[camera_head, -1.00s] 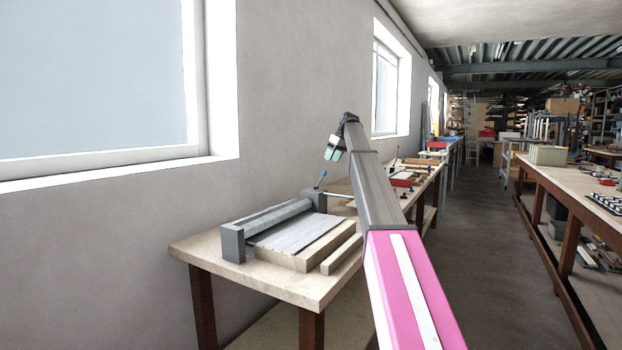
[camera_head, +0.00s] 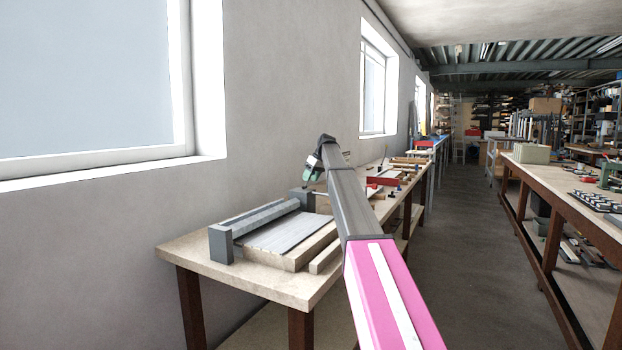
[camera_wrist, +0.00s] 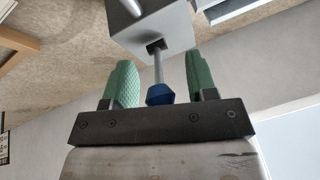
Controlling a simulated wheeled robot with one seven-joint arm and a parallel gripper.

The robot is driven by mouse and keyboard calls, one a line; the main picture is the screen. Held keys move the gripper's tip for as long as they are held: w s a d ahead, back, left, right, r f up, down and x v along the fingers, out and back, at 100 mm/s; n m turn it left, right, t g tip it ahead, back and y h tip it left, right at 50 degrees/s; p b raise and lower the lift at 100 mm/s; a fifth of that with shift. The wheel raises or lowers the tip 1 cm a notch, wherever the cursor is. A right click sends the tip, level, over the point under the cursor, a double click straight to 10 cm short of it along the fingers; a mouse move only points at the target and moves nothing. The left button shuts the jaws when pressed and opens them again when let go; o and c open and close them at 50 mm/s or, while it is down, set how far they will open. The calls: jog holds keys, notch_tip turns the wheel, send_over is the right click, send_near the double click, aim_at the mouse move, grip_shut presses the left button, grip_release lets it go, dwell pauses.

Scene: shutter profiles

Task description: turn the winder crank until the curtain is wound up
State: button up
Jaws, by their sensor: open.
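The winder stands on the near bench, with a grey end block (camera_head: 220,244) near me, another at its far end (camera_head: 302,199) and a long grey roller (camera_head: 262,216) between them. The curtain (camera_head: 285,233), of grey slats, lies flat on a wooden board beside the roller. In the wrist view the crank's thin metal rod (camera_wrist: 158,68) comes out of a grey block (camera_wrist: 158,32) and ends in a blue knob (camera_wrist: 160,94). My gripper (camera_wrist: 160,72) is open, one green finger on each side of the knob, with gaps showing. The crank is hidden behind my gripper (camera_head: 312,168) in the head view.
The bench top (camera_head: 185,249) has a bare strip at its near left corner. A wooden bar (camera_head: 324,257) lies along the board. Red-marked items (camera_head: 382,181) lie farther down the bench. A wall with windows runs along the left, and an aisle (camera_head: 455,240) is open at the right.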

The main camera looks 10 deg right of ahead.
jog(key=shift+c, duration=0.3)
grip_shut()
jog(key=shift+s, duration=0.1)
jog(key=shift+s+d+f+t+y, duration=0.25)
jog(key=shift+d+f+t+y, duration=0.15)
jog(key=shift+y, duration=0.25)
jog(key=shift+s+d+f+t+y, duration=0.25)
jog(key=shift+t+y, duration=0.25)
jog(key=shift+y, duration=0.15)
jog(key=shift+s+d+f+t+y, duration=0.2)
jog(key=shift+f+t+y, duration=0.3)
jog(key=shift+y, duration=0.3)
jog(key=shift+s+d+f+t+y, duration=0.1)
jog(key=shift+d+f+t+y, duration=0.1)
jog(key=shift+f+t+y, duration=0.35)
jog(key=shift+w+r+y, duration=0.1)
jog(key=shift+y, duration=0.15)
